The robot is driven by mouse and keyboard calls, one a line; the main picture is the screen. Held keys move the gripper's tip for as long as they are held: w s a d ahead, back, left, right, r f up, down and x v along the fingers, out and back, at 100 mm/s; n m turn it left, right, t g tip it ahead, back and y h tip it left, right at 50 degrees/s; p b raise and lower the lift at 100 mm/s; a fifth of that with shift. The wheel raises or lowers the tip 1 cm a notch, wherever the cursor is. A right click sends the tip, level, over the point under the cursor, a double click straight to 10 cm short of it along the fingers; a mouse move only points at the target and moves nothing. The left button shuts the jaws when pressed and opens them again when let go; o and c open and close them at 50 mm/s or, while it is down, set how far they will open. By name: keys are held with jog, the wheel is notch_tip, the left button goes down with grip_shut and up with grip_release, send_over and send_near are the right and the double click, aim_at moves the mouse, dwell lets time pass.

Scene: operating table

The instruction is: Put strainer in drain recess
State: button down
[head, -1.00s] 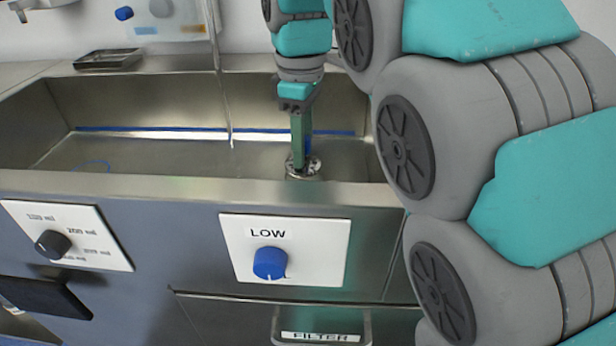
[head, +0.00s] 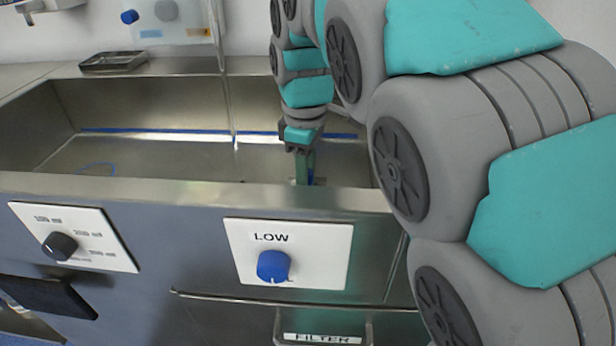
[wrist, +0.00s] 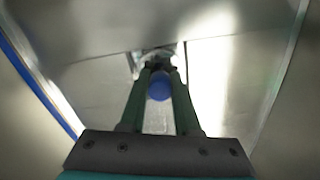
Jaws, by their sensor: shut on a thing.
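My gripper (head: 304,170) reaches down into the steel sink (head: 160,150), with its lower end hidden behind the front rim in the head view. In the wrist view my gripper (wrist: 160,75) has its two green fingers close together around a blue knob (wrist: 159,86). The metal strainer (wrist: 157,57) is only partly visible at the fingertips, low over or against the sink floor. The drain recess cannot be made out, and I cannot tell whether the strainer sits in it.
The sink's front rim (head: 190,188) runs close in front of my arm. A control panel marked LOW (head: 320,255) and a dial panel (head: 100,240) are on the front. A small metal tray (head: 113,61) lies on the back left ledge. The sink's left side is mostly open.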

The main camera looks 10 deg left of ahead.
jog(key=shift+f, duration=0.1)
jog(key=c, duration=0.9)
grip_release()
jog(key=shift+r+b, duration=0.4)
jog(key=shift+r, duration=3.5)
